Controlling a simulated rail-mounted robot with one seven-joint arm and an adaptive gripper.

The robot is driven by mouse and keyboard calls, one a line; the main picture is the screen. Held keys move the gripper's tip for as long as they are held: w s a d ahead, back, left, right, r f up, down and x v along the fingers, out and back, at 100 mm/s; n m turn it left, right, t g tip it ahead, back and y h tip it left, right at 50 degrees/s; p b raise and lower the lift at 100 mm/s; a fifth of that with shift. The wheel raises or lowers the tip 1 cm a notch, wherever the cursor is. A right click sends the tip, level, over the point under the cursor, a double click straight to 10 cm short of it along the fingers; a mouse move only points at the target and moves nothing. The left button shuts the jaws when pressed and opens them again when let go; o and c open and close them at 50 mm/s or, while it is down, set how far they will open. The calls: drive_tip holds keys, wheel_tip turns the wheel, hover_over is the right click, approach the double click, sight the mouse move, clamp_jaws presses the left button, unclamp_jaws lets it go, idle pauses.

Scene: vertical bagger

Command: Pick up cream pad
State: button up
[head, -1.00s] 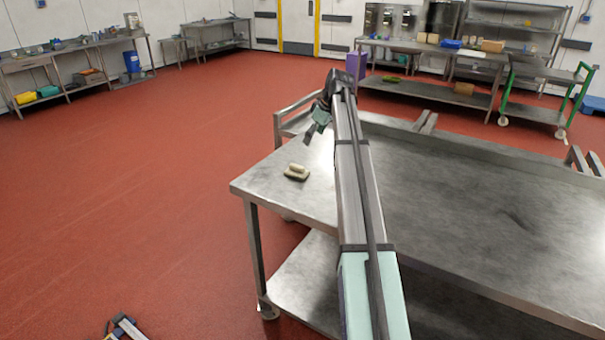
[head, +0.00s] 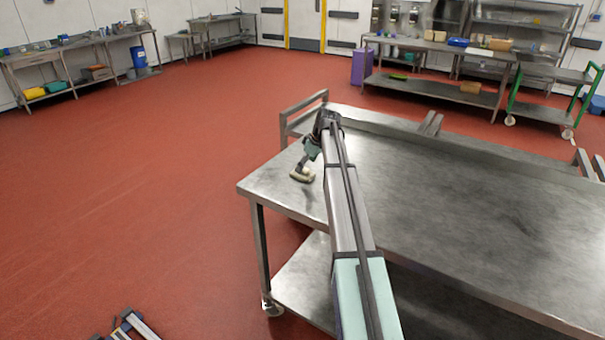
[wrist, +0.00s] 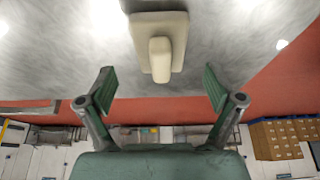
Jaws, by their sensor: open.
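The cream pad (head: 302,175) lies on the steel table (head: 430,200) near its far left corner. In the wrist view, the cream pad (wrist: 160,30) is a rectangular block with a raised handle, at the top centre of the picture. My gripper (head: 305,164) is just above the pad in the head view, and hides part of it. In the wrist view, my gripper (wrist: 160,84) is open, with its two green-padded fingers spread wide to either side of the pad's handle.
The tabletop around the pad is clear. A raised rail frame (head: 303,112) stands at the table's far left end. Red floor (head: 140,190) is open to the left. Benches with goods stand far off along the walls.

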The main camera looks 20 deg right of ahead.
drive_tip(key=shift+p+x, duration=0.45)
drive_tip(key=shift+x, duration=1.4)
drive_tip(key=shift+w+a+r, duration=0.1)
drive_tip(key=c, duration=1.2)
drive_tip(key=shift+c, duration=0.2)
wheel_tip(320, 180, up, 20)
drive_tip(key=b, duration=0.4)
drive_tip(key=o, duration=0.4)
drive_tip(key=shift+c, duration=1.3)
drive_tip(key=shift+r, duration=0.1)
